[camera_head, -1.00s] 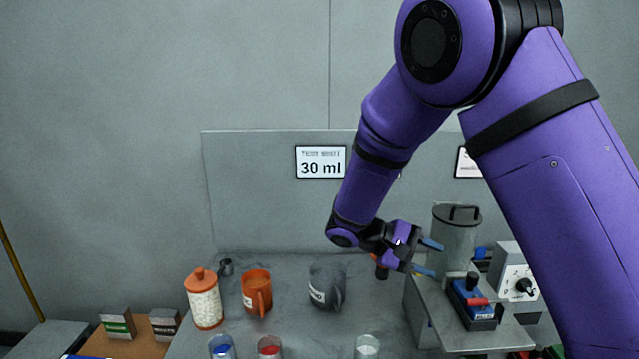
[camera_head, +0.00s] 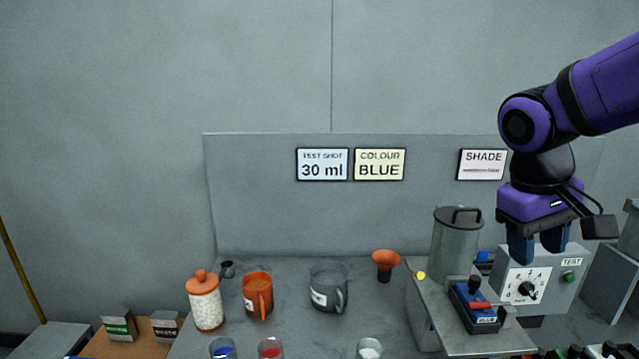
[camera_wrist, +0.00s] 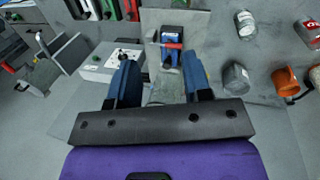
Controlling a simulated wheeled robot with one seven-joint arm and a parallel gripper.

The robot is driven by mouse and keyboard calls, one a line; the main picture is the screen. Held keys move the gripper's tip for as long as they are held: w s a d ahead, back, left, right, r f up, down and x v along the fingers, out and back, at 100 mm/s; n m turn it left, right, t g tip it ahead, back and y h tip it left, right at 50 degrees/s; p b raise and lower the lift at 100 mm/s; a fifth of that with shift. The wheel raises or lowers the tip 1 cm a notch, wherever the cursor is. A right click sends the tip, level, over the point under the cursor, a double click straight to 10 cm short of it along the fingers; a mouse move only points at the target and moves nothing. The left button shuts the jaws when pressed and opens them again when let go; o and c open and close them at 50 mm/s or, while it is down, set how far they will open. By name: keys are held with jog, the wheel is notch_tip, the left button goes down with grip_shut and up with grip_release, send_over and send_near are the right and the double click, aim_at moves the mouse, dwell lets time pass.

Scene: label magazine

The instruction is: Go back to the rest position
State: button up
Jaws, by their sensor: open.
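My gripper (camera_head: 535,248) hangs pointing down at the right of the head view, in front of and above the dial box (camera_head: 526,287). Its two blue fingers are apart, with nothing held between them. In the wrist view my gripper (camera_wrist: 158,82) also shows open and empty, with the blue label block (camera_wrist: 172,40) and its red lever beyond the fingertips. My purple arm reaches in from the upper right.
A grey lidded canister (camera_head: 456,248) and the blue label block (camera_head: 474,305) stand on a raised metal shelf. An orange funnel (camera_head: 386,262), grey jug (camera_head: 328,290), orange mug (camera_head: 257,296) and white jar (camera_head: 205,303) stand further left. Wall signs read 30 ml, BLUE and SHADE.

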jog(key=s+r+m+t+y, duration=0.1)
jog(key=s+r+t, duration=0.3)
jog(key=s, duration=0.5)
jog(key=shift+s+m+t+y, duration=0.25)
jog(key=shift+m+t+y, duration=0.05)
jog(key=shift+t+y, duration=0.45)
